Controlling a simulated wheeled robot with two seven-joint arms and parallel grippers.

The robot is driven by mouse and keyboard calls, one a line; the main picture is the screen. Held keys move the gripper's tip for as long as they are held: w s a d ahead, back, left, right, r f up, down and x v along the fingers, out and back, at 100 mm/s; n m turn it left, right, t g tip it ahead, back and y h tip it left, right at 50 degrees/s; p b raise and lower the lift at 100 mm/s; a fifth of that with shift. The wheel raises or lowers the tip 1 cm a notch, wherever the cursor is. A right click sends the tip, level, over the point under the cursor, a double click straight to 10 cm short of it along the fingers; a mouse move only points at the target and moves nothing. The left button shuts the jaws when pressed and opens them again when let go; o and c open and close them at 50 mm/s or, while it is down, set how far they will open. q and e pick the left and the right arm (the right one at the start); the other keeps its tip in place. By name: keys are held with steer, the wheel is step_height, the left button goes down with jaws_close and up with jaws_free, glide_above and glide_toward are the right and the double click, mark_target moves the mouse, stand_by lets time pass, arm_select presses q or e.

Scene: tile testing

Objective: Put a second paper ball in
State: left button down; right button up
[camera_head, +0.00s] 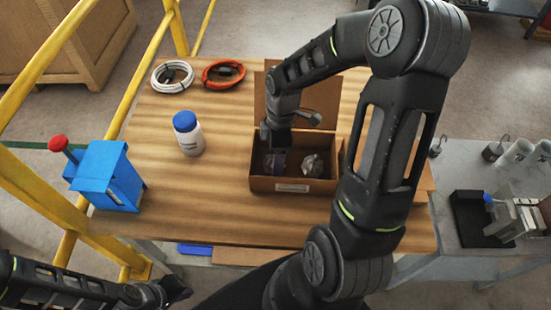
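An open cardboard box (292,186) stands on the wooden table, its back flap raised. A crumpled grey-white paper ball (312,165) lies inside on the right. A second greyish thing (274,163) is inside on the left, partly hidden under my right gripper; I cannot tell clearly what it is. My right gripper (277,144) points down at the left part of the box; its fingertips are dark and small, and I cannot tell whether they hold anything. My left gripper (172,291) is low at the bottom left, apart from the box, its opening unclear.
A white bottle with a blue cap (188,134) stands left of the box. A white cable coil (172,76) and an orange one (223,73) lie behind. A blue device with a red knob (107,177) is at the left edge by yellow rails (130,85). Bare table (215,205) lies in front.

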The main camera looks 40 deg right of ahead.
step_height(320, 180, up, 11)
steer(key=d, duration=0.1)
steer(key=shift+w+d+r, duration=0.2)
steer(key=shift+w+d, duration=0.15)
steer(key=shift+w, duration=0.05)
stand_by(0.7)
